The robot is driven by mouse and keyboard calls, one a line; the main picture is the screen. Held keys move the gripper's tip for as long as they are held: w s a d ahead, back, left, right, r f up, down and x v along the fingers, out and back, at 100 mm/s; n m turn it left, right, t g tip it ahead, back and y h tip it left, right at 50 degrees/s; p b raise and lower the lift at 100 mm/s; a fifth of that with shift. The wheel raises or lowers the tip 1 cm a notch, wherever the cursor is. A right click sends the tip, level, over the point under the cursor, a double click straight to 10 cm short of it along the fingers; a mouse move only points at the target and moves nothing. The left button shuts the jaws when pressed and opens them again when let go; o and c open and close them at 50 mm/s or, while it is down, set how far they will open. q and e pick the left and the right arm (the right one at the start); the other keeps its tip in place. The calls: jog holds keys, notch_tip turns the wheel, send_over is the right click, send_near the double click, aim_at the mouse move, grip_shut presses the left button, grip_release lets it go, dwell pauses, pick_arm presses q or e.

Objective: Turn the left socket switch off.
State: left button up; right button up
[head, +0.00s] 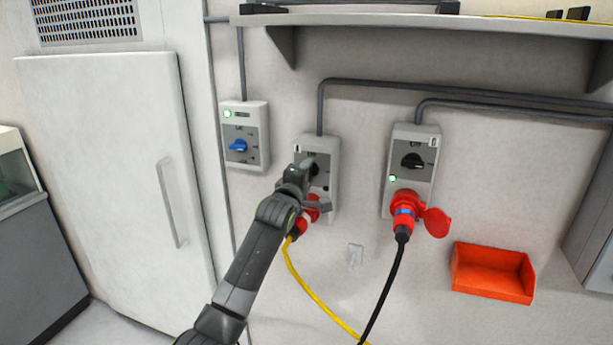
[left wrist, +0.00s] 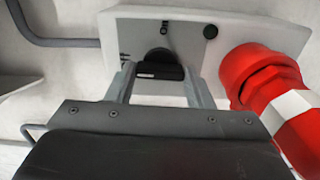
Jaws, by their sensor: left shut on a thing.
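The left socket (head: 329,150) is a grey wall box with a red plug and yellow cable below its switch. My left gripper (head: 306,172) reaches up to its switch and covers much of it in the head view. In the left wrist view, the black switch knob (left wrist: 158,68) sits between the two fingers of my left gripper (left wrist: 161,88), which is shut on it. A dark round spot (left wrist: 210,31) shows on the box face beside the knob. The red plug (left wrist: 262,78) is close to the right finger. My right gripper is not in view.
The right socket (head: 425,142) has a black knob, a lit green lamp and a red plug with black cable. A grey box with a blue knob (head: 238,145) is on the left. A shelf (head: 400,20) is above. A red bin (head: 492,272) is at lower right.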

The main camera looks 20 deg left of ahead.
pick_arm(q)
jog(key=shift+n, duration=0.3)
dwell(0.4)
jog(key=o, duration=1)
jog(key=shift+s+f, duration=0.1)
jog(key=shift+s, duration=0.45)
jog(key=s+b, duration=0.4)
jog(key=s, duration=1.2)
jog(key=shift+s+a, duration=0.15)
jog(key=shift+a, duration=0.2)
